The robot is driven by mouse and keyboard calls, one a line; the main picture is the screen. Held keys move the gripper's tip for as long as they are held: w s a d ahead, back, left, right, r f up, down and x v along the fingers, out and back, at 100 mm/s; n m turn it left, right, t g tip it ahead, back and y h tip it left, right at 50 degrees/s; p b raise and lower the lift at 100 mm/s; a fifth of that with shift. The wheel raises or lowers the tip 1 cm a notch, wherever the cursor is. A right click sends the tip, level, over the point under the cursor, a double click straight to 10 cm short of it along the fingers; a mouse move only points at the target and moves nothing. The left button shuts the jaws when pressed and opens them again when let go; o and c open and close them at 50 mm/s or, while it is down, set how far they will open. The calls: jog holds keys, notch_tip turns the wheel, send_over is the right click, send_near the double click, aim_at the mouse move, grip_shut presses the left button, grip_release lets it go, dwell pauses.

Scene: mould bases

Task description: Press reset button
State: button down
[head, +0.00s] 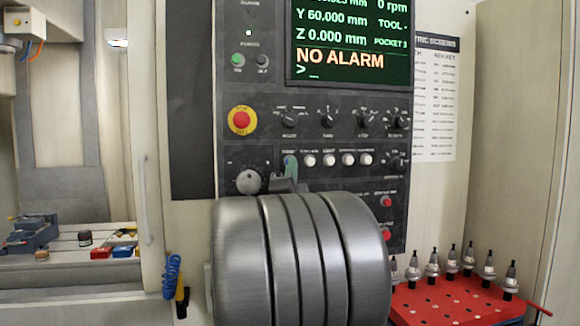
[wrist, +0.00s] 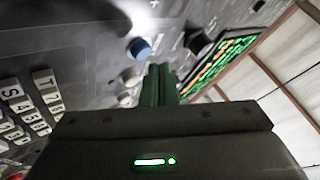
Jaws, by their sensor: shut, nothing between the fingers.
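The black control panel (head: 270,140) has a row of small round buttons below its middle. In the wrist view a blue button (wrist: 138,47) is the one of this row nearest my fingertips; I cannot read its label, so I cannot tell if it is the reset button. White buttons (head: 328,160) continue the row to the right in the head view. My gripper (wrist: 160,70) has green fingers shut together with nothing between them. In the head view my gripper (head: 290,163) covers the left end of the row. Contact with the blue button cannot be made out.
The screen (head: 349,42) reads "NO ALARM". A red emergency button (head: 242,121) on yellow and several knobs surround the row. My arm hides the lower panel. A red tool tray (head: 450,305) with several holders stands at lower right.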

jog(key=s+b, duration=0.1)
jog(key=s, duration=0.1)
jog(key=s+d+b, duration=0.1)
jog(key=s+b, duration=0.1)
jog(key=shift+s+d, duration=0.2)
jog(key=shift+s, duration=0.15)
dwell(0.7)
jog(key=p, duration=0.2)
jog(key=w+p, duration=0.1)
jog(key=p, duration=0.2)
jog(key=shift+w+a+r+p, duration=0.25)
jog(key=shift+w+p, duration=0.1)
jog(key=shift+p, duration=0.05)
jog(key=shift+s+p, duration=0.1)
jog(key=shift+p, duration=0.3)
